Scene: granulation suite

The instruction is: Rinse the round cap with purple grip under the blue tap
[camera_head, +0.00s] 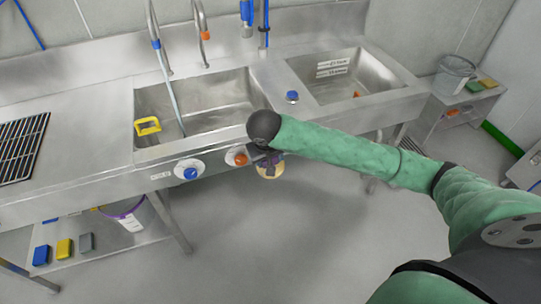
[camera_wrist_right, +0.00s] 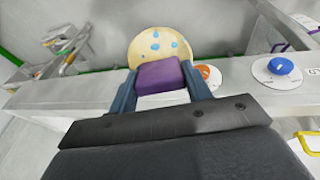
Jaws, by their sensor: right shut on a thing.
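My right gripper (camera_wrist_right: 160,88) is shut on the purple grip (camera_wrist_right: 159,75) of the round cap (camera_wrist_right: 157,43). The cap is cream, with several light blue spots on its face. In the head view the cap (camera_head: 271,170) hangs in front of the sink's front panel, below the rim and outside the basin; my arm hides most of the gripper. The blue-banded tap (camera_head: 155,44) stands behind the left basin (camera_head: 215,98). A thin grey line runs from it into the basin; I cannot tell whether it is water or a hose. My left gripper is out of view.
A blue knob (camera_head: 190,171) and an orange knob (camera_head: 238,156) sit on the front panel. An orange-banded tap (camera_head: 204,36) stands beside the blue one. A second basin (camera_head: 345,78) lies right.

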